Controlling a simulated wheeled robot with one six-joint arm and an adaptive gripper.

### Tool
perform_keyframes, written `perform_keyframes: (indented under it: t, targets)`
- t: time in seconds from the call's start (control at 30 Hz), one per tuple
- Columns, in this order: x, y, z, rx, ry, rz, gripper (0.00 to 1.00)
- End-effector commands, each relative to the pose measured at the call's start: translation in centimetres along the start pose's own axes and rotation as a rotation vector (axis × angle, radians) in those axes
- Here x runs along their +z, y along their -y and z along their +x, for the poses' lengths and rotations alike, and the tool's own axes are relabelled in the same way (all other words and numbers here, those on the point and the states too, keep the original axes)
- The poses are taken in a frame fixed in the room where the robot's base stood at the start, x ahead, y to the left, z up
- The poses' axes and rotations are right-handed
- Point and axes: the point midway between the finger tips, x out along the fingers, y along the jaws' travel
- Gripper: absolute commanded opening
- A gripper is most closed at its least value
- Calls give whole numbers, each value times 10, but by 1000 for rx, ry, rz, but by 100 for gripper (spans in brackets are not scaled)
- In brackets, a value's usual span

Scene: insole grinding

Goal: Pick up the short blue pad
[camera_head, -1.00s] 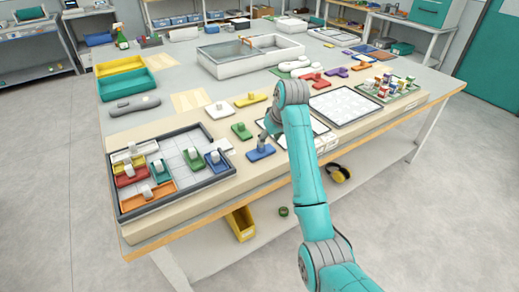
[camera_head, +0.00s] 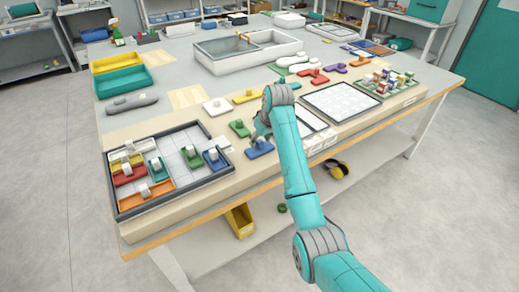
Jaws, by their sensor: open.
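The short blue pad (camera_head: 258,150) lies on the table's front strip, to the right of the black-rimmed tray. My gripper (camera_head: 260,138) is just above or at the pad and overlaps it in the picture. The jaws are open, small and partly hidden by my arm. I cannot tell whether they touch the pad. Another blue piece (camera_head: 213,158) with a white knob sits in the tray's right part.
The black-rimmed tray (camera_head: 228,170) holds several coloured pieces. A green piece (camera_head: 240,128), a yellow piece (camera_head: 248,97) and a white piece (camera_head: 217,106) lie near my gripper. A white gridded panel (camera_head: 340,102) lies to the right.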

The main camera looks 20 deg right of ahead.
Motion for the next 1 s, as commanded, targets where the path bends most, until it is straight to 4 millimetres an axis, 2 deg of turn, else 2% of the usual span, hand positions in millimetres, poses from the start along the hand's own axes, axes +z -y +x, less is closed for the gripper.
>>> perform_keyframes:
  t: [0.17,0.43,0.6,0.67,1.0]
  targets:
    - [0,0,18,0,2,0,54]
    - [0,0,20,0,0,0,54]
    - [0,0,20,0,0,0,12]
    - [0,0,20,0,0,0,0]
    - [-1,0,17,0,0,0,0]
